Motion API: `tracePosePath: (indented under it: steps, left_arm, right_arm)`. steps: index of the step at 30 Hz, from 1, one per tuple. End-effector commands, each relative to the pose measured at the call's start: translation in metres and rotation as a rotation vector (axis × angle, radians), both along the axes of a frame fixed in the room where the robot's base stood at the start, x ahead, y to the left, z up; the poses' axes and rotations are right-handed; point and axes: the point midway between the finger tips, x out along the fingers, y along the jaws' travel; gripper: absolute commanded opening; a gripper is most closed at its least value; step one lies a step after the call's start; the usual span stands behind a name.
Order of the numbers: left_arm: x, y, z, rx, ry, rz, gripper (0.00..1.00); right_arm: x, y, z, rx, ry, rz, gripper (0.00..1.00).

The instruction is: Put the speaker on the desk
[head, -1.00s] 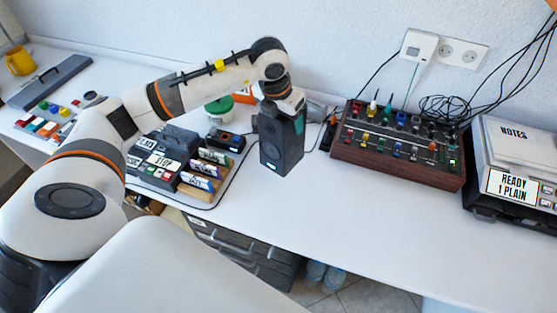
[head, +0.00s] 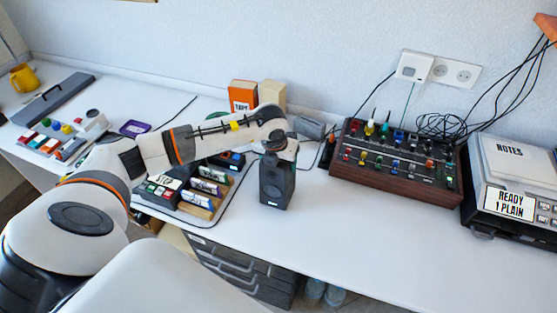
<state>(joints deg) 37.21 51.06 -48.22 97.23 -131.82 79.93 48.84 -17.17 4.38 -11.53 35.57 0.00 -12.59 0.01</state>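The speaker (head: 274,184) is a dark grey box with a round driver on its front. It stands upright at the front middle of the white desk (head: 370,240), with its base appearing to touch the desktop; I cannot tell of a small gap. My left gripper (head: 284,148) is at the speaker's top, coming from behind and above, and appears shut on it. Its fingertips are mostly hidden by the speaker and my wrist. My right gripper is not in view.
A wooden-sided mixer (head: 395,165) with coloured knobs stands right of the speaker. Orange box (head: 243,94) stands behind. The desk's front right is clear.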

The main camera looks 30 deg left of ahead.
Motion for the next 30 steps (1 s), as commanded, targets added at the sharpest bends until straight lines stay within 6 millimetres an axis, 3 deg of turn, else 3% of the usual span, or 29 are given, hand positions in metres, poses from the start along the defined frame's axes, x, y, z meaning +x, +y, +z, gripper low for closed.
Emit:
tracePosePath:
  steps: [10,11,15,26,30]
  left_arm:
    - [0.001,0.0,-0.005,-0.001,-0.005,-0.001,0.09]
    - [0.0,0.0,-0.007,0.0,-0.002,-0.001,0.73]
    - [0.0,0.0,-0.006,0.001,-0.002,-0.001,0.93]
    - [0.0,0.0,-0.001,0.0,-0.003,-0.001,0.93]
    - [-0.005,-0.001,0.018,0.002,-0.006,-0.002,0.93]
  right_arm:
    - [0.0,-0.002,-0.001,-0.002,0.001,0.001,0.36]
    - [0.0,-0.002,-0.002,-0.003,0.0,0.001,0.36]
    - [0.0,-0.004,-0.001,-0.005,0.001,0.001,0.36]
    - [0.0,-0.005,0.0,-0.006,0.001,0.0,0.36]
    - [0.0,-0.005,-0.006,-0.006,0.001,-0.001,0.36]
